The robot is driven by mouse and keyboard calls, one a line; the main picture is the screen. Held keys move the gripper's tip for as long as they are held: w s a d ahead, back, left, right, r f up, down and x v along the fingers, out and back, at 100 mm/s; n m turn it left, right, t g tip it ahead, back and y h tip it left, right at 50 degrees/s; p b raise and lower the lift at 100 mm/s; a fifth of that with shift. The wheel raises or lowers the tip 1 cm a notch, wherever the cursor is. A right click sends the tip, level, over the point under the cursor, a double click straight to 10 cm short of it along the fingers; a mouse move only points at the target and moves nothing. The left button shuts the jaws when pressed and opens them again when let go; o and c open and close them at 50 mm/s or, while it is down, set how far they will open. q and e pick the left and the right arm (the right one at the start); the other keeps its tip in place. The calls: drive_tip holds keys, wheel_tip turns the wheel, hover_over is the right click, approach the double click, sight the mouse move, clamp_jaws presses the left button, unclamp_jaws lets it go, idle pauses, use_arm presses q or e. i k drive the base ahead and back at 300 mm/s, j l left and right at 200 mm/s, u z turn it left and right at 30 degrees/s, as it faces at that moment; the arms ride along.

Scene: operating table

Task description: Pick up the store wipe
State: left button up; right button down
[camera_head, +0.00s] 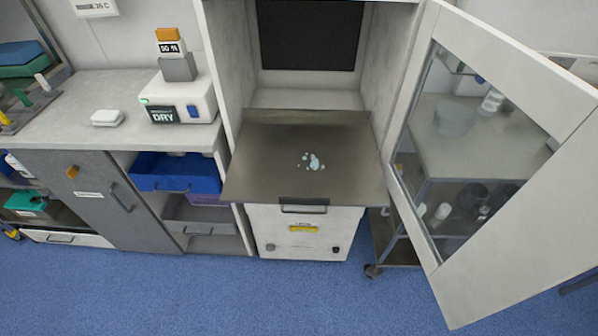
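A small white rounded item (107,118), which may be the wipe, lies on the grey counter (75,95) at the left. It is too small to tell for sure what it is. Pale blue-white spots (312,162) lie near the middle of a dark metal shelf (265,180) in the open cabinet. Neither of my grippers is in view.
A blue bin (175,172) sits below the counter. A glazed door (500,150) stands open at the right. Blue floor (200,290) in front is clear.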

sight(103, 118)
drive_tip(key=u, duration=1.35)
